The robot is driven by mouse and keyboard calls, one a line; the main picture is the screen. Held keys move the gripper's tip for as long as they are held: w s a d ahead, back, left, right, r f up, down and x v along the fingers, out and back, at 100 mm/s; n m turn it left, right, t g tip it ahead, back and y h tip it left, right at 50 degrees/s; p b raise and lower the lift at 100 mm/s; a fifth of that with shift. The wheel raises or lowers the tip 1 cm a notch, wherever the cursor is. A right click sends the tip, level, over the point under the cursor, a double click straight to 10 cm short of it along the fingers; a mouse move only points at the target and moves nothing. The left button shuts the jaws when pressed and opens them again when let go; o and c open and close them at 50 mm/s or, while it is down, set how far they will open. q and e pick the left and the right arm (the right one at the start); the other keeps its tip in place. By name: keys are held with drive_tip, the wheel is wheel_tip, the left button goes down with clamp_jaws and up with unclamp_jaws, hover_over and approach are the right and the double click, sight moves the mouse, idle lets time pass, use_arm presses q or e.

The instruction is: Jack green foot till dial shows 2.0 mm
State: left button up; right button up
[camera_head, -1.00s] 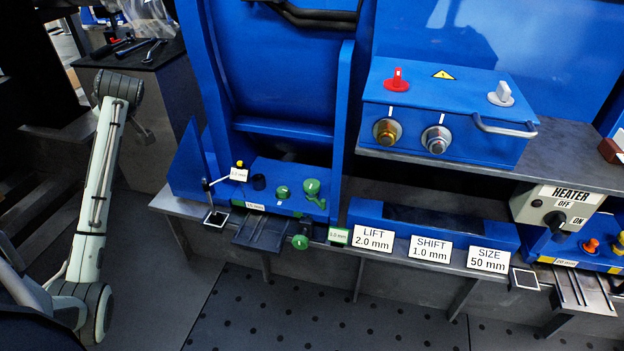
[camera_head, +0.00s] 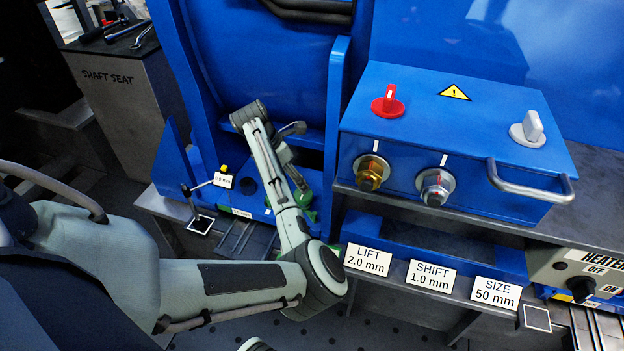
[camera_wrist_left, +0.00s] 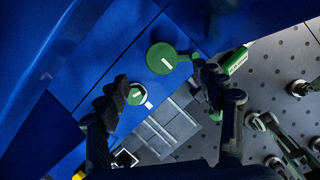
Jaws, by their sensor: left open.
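My left arm reaches in from the left over the blue foot unit (camera_head: 170,165). My left gripper (camera_wrist_left: 162,78) is open and empty in the left wrist view. A round green knob with a side arm (camera_wrist_left: 162,58) lies just beyond and between its fingertips, with the right finger close to that arm. A smaller green knob (camera_wrist_left: 136,95) is beside the left finger. In the head view my arm hides most of the green parts.
SHIFT (camera_head: 431,275) and SIZE (camera_head: 496,293) cards stand beside LIFT. A blue control box with a red knob (camera_head: 388,104) and a protruding handle (camera_head: 532,182) is at right. A green-edged label (camera_wrist_left: 236,61) sits near the right finger. Blue upright walls flank the unit.

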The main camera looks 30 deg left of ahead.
sight(301, 195)
use_arm(q)
drive_tip(key=x, duration=0.3)
drive_tip(key=b+x, duration=0.1)
drive_tip(key=x, duration=0.2)
drive_tip(key=shift+d+f, duration=0.1)
drive_tip(key=shift+f, duration=0.35)
drive_tip(key=shift+w+f, duration=0.1)
drive_tip(key=shift+f, duration=0.2)
use_arm(e)
drive_tip(key=v, duration=0.4)
drive_tip(key=shift+s+d, duration=0.25)
drive_tip(key=shift+d, duration=0.15)
use_arm(q)
drive_tip(key=shift+c, duration=0.5)
drive_tip(key=c, duration=1.1)
drive_tip(key=shift+o, duration=0.2)
use_arm(e)
drive_tip(key=shift+w+r, duration=0.1)
